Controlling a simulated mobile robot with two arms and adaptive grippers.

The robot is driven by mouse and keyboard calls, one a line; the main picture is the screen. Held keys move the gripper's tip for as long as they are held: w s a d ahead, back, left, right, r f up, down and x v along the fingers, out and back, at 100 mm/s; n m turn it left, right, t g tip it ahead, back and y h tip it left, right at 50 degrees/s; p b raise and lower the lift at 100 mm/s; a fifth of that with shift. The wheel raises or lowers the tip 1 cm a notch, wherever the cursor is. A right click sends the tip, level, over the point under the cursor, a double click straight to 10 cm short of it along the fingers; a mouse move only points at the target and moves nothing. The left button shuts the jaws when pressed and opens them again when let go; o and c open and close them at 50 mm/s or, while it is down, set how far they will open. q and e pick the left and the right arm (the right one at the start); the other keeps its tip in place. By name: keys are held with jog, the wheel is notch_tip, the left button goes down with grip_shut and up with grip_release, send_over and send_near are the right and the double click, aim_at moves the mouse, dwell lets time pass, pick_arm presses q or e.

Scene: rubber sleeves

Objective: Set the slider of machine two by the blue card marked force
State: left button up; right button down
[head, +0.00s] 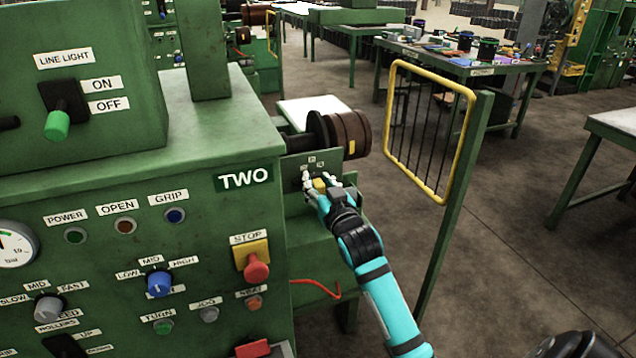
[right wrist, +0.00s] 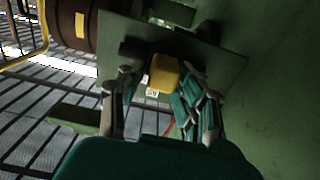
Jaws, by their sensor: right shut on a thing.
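Machine two (head: 190,130) is the green cabinet with the "TWO" sign (head: 243,179). A green slider plate (head: 290,168) with small white labels stands at its right side, and shows in the right wrist view (right wrist: 226,68). The slider's yellow knob (head: 320,186) also shows in the right wrist view (right wrist: 162,74). My right gripper (head: 317,183) is at the plate, its fingers on both sides of the knob and shut on it. The labels are too small to read. I cannot make out a blue card marked force.
A brown roller (head: 347,133) sits just above the plate. A yellow-framed guard (head: 397,125) stands to the right. A red stop button (head: 257,267) and several knobs are on the cabinet front. A table with coloured items (head: 462,67) is at the back.

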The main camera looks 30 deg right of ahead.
jog(key=shift+s+d+r+p, duration=0.1)
jog(key=shift+s+d+p, duration=0.15)
jog(key=shift+d+p, duration=0.55)
jog(key=shift+d+b, duration=0.3)
jog(key=shift+b, duration=0.05)
jog(key=c, duration=1.2)
grip_release()
jog(key=shift+o, duration=0.6)
jog(key=shift+s+d, duration=0.1)
jog(key=shift+d, duration=0.1)
jog(key=shift+a, duration=0.15)
jog(key=v, duration=1.2)
